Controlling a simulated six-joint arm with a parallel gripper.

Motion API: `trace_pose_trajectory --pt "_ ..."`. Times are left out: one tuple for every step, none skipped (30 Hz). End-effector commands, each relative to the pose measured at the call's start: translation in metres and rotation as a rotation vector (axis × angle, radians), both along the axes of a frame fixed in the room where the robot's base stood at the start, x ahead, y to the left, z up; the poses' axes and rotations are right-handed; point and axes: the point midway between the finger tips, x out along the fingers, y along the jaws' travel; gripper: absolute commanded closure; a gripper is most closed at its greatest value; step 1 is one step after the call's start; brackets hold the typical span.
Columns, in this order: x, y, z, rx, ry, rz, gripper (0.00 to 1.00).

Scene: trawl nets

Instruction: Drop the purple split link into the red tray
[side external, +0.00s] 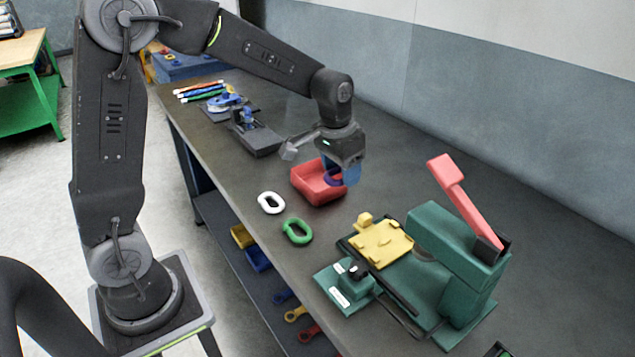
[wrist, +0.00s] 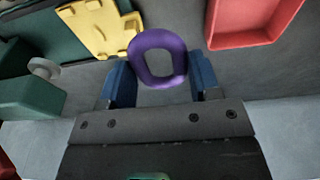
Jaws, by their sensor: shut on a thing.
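The purple split link (wrist: 135,52) is an oval ring that sits between the blue fingers of my gripper (wrist: 160,84) in the wrist view. The gripper is shut on it. In the side view my gripper (side external: 342,174) is over or just beside the right edge of the red tray (side external: 318,190), and only a bit of the purple link (side external: 332,178) shows. In the wrist view the red tray (wrist: 212,30) is at the upper right, apart from the link, so the link is not over the tray's inside there. The link's height above the table is hard to tell.
A white link (side external: 271,195) and a green link (side external: 286,230) lie on the table in front of the tray. A green press with a red lever (side external: 459,192) and a yellow plate (side external: 378,247) stand to the right. Grey and blue fixtures (side external: 262,143) are behind left.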

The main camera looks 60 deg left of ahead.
Motion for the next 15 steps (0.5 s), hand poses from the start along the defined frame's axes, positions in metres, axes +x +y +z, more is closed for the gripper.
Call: trace_pose_trajectory --pt "0.000 0.000 0.000 0.000 -0.002 0.000 0.74" --pt "0.000 0.000 0.000 0.000 -0.002 0.000 0.74" --pt "0.001 0.001 0.000 0.000 -0.001 0.000 0.74" --pt "0.001 0.002 0.000 0.000 -0.001 0.001 0.74" --pt "0.002 0.004 0.000 0.000 -0.001 0.003 0.74" --pt "0.005 0.010 -0.001 -0.001 -0.001 0.005 0.74" --pt "0.008 0.015 -0.002 -0.001 0.000 0.005 0.74" --pt "0.011 0.022 -0.004 -0.001 0.001 0.008 0.74" --pt "0.015 0.033 -0.005 0.000 0.001 0.009 0.74" --pt "0.019 0.042 -0.007 -0.001 0.002 0.010 0.74" --pt "0.022 0.051 -0.008 -0.001 0.001 0.011 0.74" --pt "0.026 0.064 -0.011 -0.001 0.002 0.010 0.74" --pt "0.029 0.073 -0.012 0.000 0.001 0.009 0.74" --pt "0.031 0.081 -0.014 0.000 0.002 0.009 0.74" --pt "0.034 0.092 -0.015 0.000 0.001 0.008 0.74"
